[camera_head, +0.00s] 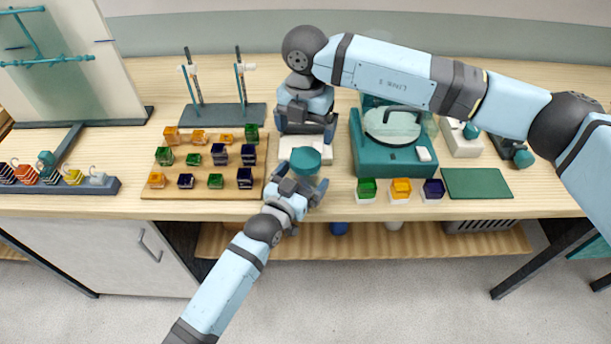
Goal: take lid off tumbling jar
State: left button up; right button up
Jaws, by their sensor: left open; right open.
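The jar's round teal lid (305,160) sits on top of the jar, whose glass body is mostly hidden by my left gripper. It stands near the front of the table, at the front of a white pad (291,146). My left gripper (303,178) is open at the front of the jar, just below the lid, with its fingers towards the jar's sides. I cannot tell whether they touch it. My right gripper (306,130) is open and points down behind the lid, over the pad, apart from the lid.
A wooden board (150,193) with coloured cubes lies left of the jar. A teal machine (368,160) stands to the right, with three coloured cubes in front and a green mat (478,183) beyond. A rod stand (223,115) is behind. The table's front edge is close.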

aim_at(305, 157)
pick_arm(q)
jog(key=c, duration=1.7)
jog(key=shift+c, duration=0.2)
pick_arm(e)
jog(key=shift+s+a+m, duration=0.1)
jog(key=shift+a+m, duration=0.05)
jog(key=shift+m, duration=0.95)
jog(key=shift+f+m, duration=0.1)
jog(key=shift+m, duration=0.8)
jog(key=shift+f, duration=0.25)
notch_tip(305, 157, down, 7)
jog(key=shift+f, duration=0.15)
jog(key=c, duration=0.9)
jog(key=shift+c, duration=0.3)
